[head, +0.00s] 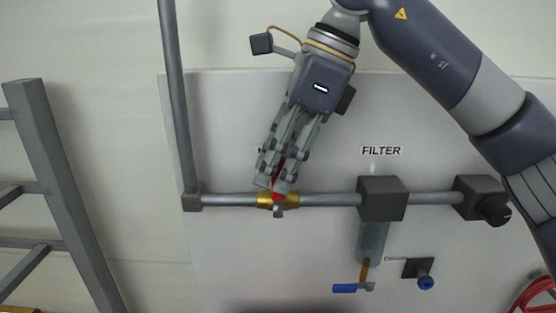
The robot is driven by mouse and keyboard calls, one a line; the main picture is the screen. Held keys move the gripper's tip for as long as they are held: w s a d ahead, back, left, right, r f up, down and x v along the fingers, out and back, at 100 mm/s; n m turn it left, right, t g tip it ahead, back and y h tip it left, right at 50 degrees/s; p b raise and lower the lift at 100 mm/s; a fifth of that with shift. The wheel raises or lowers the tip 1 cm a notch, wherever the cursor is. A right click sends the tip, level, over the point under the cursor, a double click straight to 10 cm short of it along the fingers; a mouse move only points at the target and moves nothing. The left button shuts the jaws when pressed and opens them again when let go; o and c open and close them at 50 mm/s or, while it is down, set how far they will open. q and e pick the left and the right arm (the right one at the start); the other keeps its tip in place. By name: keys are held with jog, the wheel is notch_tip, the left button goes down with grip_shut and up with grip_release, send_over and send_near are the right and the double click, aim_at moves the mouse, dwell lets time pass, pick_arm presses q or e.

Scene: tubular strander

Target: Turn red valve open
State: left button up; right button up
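The red valve (277,197) sits on a brass fitting (262,200) in the horizontal grey pipe, left of the filter. Its red handle points up from the fitting, and most of it is hidden by my fingers. My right gripper (275,186) comes down from above, tilted a little. The fingertips are just above the brass fitting. My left gripper is not in view.
The filter block (382,199) with its clear bowl stands right of the valve. Below it is a blue-handled tap (346,288). A black knob (494,209) is at the pipe's right. A vertical pipe (176,100) rises at left, near a grey ladder-like frame (62,190).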

jog(key=shift+c, duration=0.8)
grip_shut()
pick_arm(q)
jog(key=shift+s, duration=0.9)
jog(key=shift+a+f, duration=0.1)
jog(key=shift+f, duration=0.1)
